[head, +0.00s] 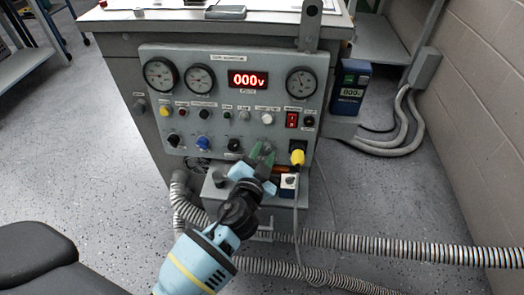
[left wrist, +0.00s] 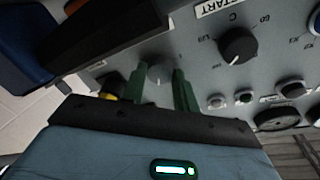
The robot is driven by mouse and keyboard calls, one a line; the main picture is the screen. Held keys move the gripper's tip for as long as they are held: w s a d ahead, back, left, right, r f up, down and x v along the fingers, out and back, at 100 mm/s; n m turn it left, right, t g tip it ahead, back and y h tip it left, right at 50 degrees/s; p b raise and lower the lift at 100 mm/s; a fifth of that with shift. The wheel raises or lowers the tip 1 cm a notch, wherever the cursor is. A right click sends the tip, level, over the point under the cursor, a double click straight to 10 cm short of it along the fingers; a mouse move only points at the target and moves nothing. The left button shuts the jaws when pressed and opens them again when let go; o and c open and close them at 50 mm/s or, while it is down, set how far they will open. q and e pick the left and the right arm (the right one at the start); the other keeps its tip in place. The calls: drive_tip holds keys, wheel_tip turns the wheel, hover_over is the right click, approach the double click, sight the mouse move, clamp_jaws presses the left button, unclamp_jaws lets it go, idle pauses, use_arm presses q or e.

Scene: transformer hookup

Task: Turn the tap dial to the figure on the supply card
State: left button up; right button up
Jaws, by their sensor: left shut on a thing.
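My left gripper (head: 262,154) reaches up from the bottom to the lower row of the grey control panel (head: 225,75). In the left wrist view its two green fingers (left wrist: 160,80) stand on either side of a small grey dial (left wrist: 158,72) and are shut on it. The fingers hide this dial in the head view. A black pointer knob (left wrist: 238,45) with printed figures around it sits beside it. The red display (head: 248,79) reads 000v. I cannot make out a supply card or its figure. My right gripper is out of view.
A blue meter box (head: 350,88) stands at the panel's right. Ribbed hoses (head: 390,247) cross the floor at the lower right. Bare speckled floor lies left of the bench.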

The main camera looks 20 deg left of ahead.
use_arm(q)
drive_tip(key=m+p, duration=0.2)
drive_tip(key=m, duration=0.1)
drive_tip(key=shift+r+m+h, duration=0.15)
drive_tip(key=shift+m+h, duration=0.15)
drive_tip(key=shift+m, duration=0.1)
drive_tip(key=shift+m+p, duration=0.4)
drive_tip(key=shift+p, duration=0.15)
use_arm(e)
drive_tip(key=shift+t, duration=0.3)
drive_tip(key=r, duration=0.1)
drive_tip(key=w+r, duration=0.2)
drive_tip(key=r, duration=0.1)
use_arm(q)
drive_tip(key=shift+g, duration=0.3)
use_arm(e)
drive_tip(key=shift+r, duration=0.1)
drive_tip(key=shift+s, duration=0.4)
use_arm(q)
drive_tip(key=o, duration=1)
drive_tip(key=shift+c, duration=0.2)
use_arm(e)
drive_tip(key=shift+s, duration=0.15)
use_arm(q)
drive_tip(key=shift+s, duration=0.1)
